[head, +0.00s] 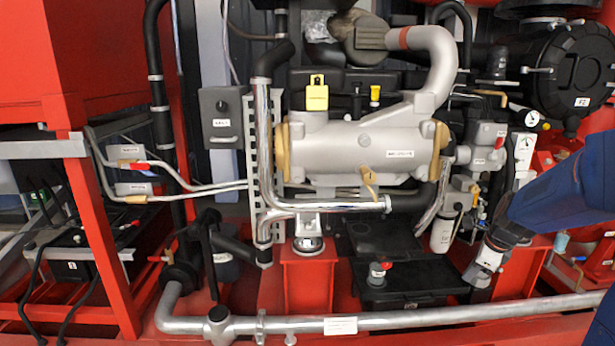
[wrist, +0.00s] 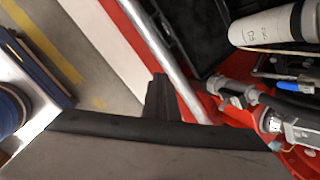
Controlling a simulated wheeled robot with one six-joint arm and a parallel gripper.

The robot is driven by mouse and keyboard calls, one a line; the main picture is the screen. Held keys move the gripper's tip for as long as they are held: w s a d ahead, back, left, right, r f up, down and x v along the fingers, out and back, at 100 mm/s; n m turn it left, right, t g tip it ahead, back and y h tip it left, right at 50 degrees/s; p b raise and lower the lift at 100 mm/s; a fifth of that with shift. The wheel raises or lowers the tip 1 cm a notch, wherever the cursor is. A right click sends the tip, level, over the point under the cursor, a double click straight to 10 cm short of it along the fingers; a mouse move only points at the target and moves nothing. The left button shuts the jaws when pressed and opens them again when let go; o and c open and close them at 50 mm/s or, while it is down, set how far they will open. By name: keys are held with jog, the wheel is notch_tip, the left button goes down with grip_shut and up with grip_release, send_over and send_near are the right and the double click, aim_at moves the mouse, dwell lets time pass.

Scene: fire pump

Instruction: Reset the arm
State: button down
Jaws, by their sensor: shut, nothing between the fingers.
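My blue arm comes in from the right edge of the head view and slopes down to the left. My gripper (head: 474,278) is at its end, low on the right, in front of the pump and above the long silver pipe (head: 420,318). The gripper is small and dark there. In the wrist view the dark fingers (wrist: 160,98) are together, with nothing held between them. The silver pipe (wrist: 165,55) runs past them in that view. I cannot tell the exact gap between the fingers and the pipe.
A white filter canister (head: 443,234) hangs left of my gripper. A red frame (head: 520,265) stands close behind it. The pump's grey cylinder (head: 365,146) fills the middle. In the wrist view, floor with a yellow line (wrist: 42,42) shows at the left.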

jog(key=s+a+r+n, duration=0.3)
jog(key=s+a+n, duration=0.4)
jog(key=s+a+r+n, duration=0.4)
jog(key=s+a+n, duration=0.2)
jog(key=s, duration=0.2)
jog(key=s+a+n, duration=0.2)
jog(key=s+n, duration=0.4)
jog(key=s, duration=0.1)
jog(key=s+a+n, duration=0.2)
jog(key=s+n, duration=0.4)
jog(key=s, duration=0.1)
jog(key=shift+s+a+f+n, duration=0.2)
jog(key=shift+a+f+n, duration=0.1)
jog(key=shift+n, duration=0.1)
